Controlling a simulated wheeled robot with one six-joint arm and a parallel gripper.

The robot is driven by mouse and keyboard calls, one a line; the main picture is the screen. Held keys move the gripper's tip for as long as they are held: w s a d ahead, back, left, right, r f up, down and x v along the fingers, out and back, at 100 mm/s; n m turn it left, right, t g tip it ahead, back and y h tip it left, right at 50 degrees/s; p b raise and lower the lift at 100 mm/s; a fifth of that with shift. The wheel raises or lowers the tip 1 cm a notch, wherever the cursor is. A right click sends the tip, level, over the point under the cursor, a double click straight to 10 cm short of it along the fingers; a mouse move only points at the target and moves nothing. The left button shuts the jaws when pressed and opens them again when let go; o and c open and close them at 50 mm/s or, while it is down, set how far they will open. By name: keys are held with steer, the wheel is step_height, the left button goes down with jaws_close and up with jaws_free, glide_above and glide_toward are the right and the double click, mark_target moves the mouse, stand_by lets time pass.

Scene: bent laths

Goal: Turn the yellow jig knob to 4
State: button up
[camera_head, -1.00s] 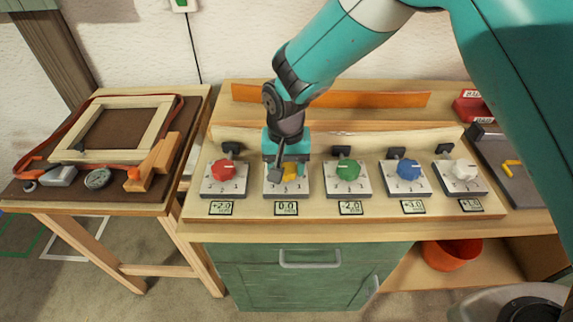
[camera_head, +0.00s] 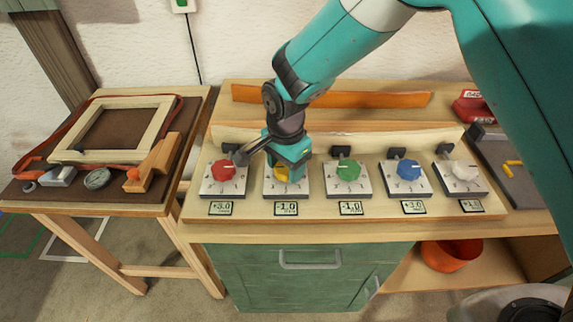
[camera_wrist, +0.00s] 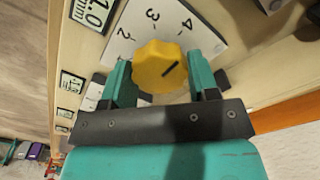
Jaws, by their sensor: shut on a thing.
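The yellow jig knob (camera_head: 281,174) sits on a white dial plate, second from the left in the row, partly hidden by my gripper (camera_head: 289,166). In the wrist view the yellow knob (camera_wrist: 152,68) lies between the two teal fingers of my gripper (camera_wrist: 161,72), which is shut on it. The numbers 2, 3 and 4 show on the white dial plate (camera_wrist: 150,38). The knob's dark line slants to the upper right, towards the side of the 4. The display (camera_head: 286,208) below the knob reads about -1.0.
A red knob (camera_head: 223,169) is close on the left and a green knob (camera_head: 348,170) on the right. A blue knob (camera_head: 408,169) and a white knob (camera_head: 465,169) stand farther right. A bent lath (camera_head: 400,134) runs behind the row.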

steer(key=shift+m, duration=0.3)
steer(key=o, duration=0.9)
step_height(320, 180, up, 18)
steer(key=shift+f+b, duration=0.2)
steer(key=shift+b, duration=0.8)
steer(key=s+d+n+y, duration=0.1)
steer(key=s+d+n, duration=0.3)
steer(key=s, duration=0.3)
steer(key=s+d+r+n+y, duration=0.1)
steer(key=s+d+n, duration=0.4)
steer(key=s+n, duration=0.2)
steer(key=s+d+r+n+y, duration=0.1)
steer(key=s+d+n, duration=0.3)
steer(key=s, duration=0.4)
steer(key=shift+s+d+r+n+y, duration=0.15)
steer(key=shift+n+y, duration=0.45)
steer(key=shift+n, duration=0.3)
